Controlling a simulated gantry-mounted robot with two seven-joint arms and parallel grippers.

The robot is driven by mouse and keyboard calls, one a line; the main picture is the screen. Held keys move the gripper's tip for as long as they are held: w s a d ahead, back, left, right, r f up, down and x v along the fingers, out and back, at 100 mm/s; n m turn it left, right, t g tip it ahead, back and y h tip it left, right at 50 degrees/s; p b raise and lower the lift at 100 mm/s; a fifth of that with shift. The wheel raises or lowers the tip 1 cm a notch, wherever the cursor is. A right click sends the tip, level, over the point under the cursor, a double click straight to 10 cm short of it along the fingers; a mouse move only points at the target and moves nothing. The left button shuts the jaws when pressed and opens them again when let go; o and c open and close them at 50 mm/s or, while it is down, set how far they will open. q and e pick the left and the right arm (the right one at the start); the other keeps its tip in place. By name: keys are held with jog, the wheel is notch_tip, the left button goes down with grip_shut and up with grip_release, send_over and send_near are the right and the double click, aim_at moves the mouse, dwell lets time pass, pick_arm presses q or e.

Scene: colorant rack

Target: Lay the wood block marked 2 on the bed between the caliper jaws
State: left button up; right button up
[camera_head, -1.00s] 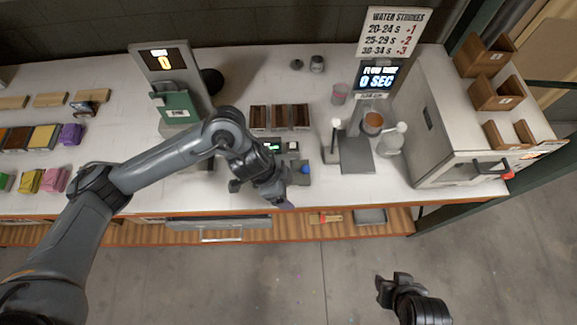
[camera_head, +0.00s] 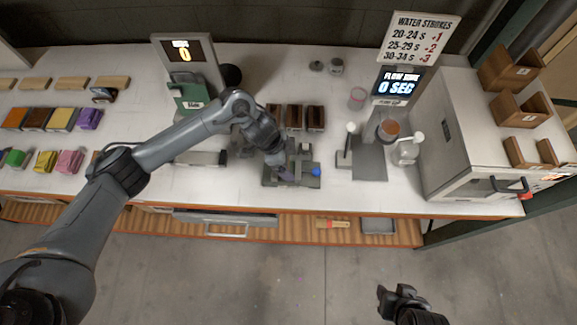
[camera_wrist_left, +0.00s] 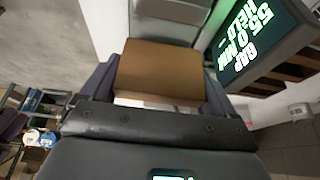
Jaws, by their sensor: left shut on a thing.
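My left gripper (camera_head: 285,176) is low over the caliper (camera_head: 304,180), a grey device with a blue knob (camera_head: 316,171) on the counter. In the left wrist view, the gripper is shut on a brown wood block (camera_wrist_left: 160,70) between its two fingers. No number shows on the face of the block in view. A pale grey caliper part (camera_wrist_left: 170,18) lies just beyond the block, and I cannot tell whether they touch. My right gripper (camera_head: 396,292) hangs in front of the counter, away from the caliper.
Small dark wooden bins (camera_head: 294,116) stand behind the caliper. A grey stand (camera_head: 368,158) with a brown cup is to its right. A grey box machine (camera_head: 450,130) fills the right end. Coloured blocks (camera_head: 60,118) lie on the left. The counter's front edge is close to the caliper.

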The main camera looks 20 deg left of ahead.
pick_arm(q)
jog(key=shift+s+f, duration=0.1)
jog(key=shift+f, duration=1.9)
jog(key=shift+f, duration=0.15)
jog(key=o, duration=0.9)
jog(key=shift+c, duration=0.2)
